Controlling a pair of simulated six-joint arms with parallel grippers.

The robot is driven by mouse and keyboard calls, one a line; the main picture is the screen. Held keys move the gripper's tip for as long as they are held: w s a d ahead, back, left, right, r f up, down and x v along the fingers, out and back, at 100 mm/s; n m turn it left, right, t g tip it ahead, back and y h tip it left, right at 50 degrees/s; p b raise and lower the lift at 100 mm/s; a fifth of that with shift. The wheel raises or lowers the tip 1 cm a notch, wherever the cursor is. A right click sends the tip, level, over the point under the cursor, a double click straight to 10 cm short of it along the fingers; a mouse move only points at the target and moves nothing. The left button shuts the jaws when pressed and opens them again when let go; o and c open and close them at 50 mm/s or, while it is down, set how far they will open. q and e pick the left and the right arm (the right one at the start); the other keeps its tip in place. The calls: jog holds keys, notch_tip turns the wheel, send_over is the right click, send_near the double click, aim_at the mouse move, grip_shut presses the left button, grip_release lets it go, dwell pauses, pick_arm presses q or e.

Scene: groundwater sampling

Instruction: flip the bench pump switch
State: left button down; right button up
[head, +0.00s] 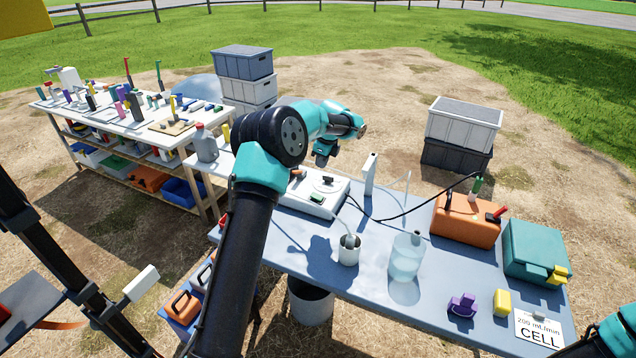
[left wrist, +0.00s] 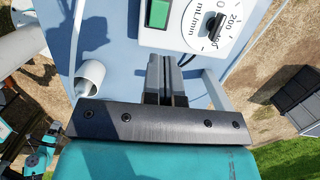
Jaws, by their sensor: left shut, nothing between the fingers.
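The bench pump (head: 335,204) is a white box on the blue table, partly hidden behind my left arm. Its green switch (head: 317,197) sits on the top panel, near the round dial (head: 325,184). In the left wrist view, the green switch (left wrist: 158,13) is at the top edge, left of the white mL/min dial (left wrist: 212,22). My left gripper (head: 322,160) hangs above the pump in the head view. Its fingers (left wrist: 166,62) are shut and empty, pointing toward the pump's panel. I cannot tell any contact with it. My right gripper is out of view.
A tube and black cable run beside the pump.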

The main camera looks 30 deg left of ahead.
aim_at(314, 194)
pick_arm(q)
jog(key=a+f, duration=0.1)
jog(key=f, duration=0.8)
jog(key=a+f, duration=0.1)
jog(key=f, duration=0.3)
jog(key=shift+s+a+f, duration=0.1)
jog(key=shift+a+f, duration=0.2)
jog(key=shift+f, duration=0.05)
